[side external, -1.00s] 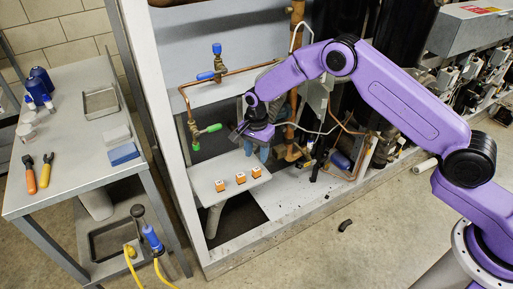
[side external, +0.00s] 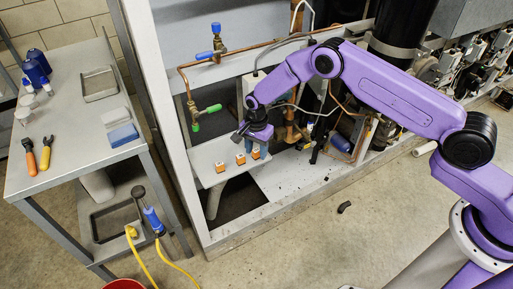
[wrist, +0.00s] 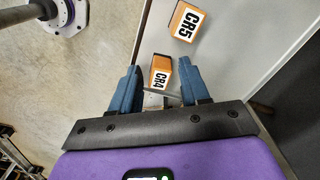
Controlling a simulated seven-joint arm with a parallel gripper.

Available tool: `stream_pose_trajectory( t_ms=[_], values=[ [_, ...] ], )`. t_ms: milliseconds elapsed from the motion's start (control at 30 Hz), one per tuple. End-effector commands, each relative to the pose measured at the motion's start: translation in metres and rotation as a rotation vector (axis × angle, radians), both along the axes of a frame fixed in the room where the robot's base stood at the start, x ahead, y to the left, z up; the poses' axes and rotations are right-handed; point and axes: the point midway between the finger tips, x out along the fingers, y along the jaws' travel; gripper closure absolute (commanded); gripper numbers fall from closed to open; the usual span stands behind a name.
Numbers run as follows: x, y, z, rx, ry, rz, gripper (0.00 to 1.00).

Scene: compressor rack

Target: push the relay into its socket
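Three orange relays with white labelled tops stand on a white shelf (side external: 213,155) in the side view: a left one (side external: 220,167), a middle one (side external: 240,159) and a right one (side external: 256,153). My gripper (wrist: 157,66) is open, its two blue fingers on either side of the relay marked CR4 (wrist: 160,77). Gaps show beside the relay, so it does not look gripped. The relay marked CR5 (wrist: 185,25) is just beyond the fingertips. In the side view my gripper's dark body is right over the right end of the row. I cannot make out the socket.
A green-handled valve (side external: 207,109) and copper pipe stand behind the shelf. The rack's pale upright post (side external: 165,120) is left of it. A grey bench (side external: 75,130) with tools is farther left. Open floor lies in front.

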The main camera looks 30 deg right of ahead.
Motion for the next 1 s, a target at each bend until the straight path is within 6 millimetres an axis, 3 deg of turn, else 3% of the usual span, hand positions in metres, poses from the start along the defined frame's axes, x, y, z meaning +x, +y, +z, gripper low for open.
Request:
stream_pose_trajectory(
  t_ms=[33, 100, 133, 367, 1000],
  values=[
    [0.000, 0.000, 0.000, 0.000, 0.000, 0.000, 0.67],
    [0.000, 0.000, 0.000, 0.000, 0.000, 0.000, 0.90],
    [0.000, 0.000, 0.000, 0.000, 0.000, 0.000, 0.94],
    [0.000, 0.000, 0.003, 0.000, 0.000, 0.000, 0.94],
    [0.000, 0.000, 0.055, 0.000, -0.001, 0.000, 0.94]
  ],
)
